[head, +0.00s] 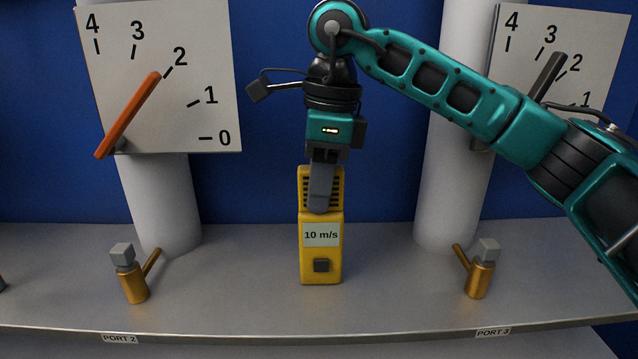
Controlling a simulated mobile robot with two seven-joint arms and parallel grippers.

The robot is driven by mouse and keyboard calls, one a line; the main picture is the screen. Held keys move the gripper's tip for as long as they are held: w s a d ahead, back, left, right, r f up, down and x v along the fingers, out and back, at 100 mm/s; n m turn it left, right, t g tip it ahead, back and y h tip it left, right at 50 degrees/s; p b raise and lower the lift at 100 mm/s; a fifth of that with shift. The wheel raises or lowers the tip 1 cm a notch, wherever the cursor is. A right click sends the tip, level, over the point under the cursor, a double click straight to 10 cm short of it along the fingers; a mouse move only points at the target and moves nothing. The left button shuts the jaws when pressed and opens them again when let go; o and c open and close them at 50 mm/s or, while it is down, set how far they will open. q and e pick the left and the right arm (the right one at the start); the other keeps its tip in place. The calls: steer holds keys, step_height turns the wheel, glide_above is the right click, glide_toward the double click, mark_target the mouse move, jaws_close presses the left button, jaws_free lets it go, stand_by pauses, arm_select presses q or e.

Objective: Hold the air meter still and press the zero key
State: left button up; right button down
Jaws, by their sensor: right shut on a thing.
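The yellow air meter (307,254) stands upright on the grey shelf, with a label reading "10 m/s". A dark square key (322,265) sits on its lower front face. My right gripper (320,196) points down from above and is shut on the upper part of the meter, one finger showing across its dark slotted front. The other finger is hidden behind the meter. My left gripper is not in view.
Brass valves with grey knobs stand left (134,284) and right (480,278) of the meter. Behind are white columns with dial boards, the left one (215,60) with an orange pointer (130,112). The grey shelf (400,295) is clear beside the meter.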

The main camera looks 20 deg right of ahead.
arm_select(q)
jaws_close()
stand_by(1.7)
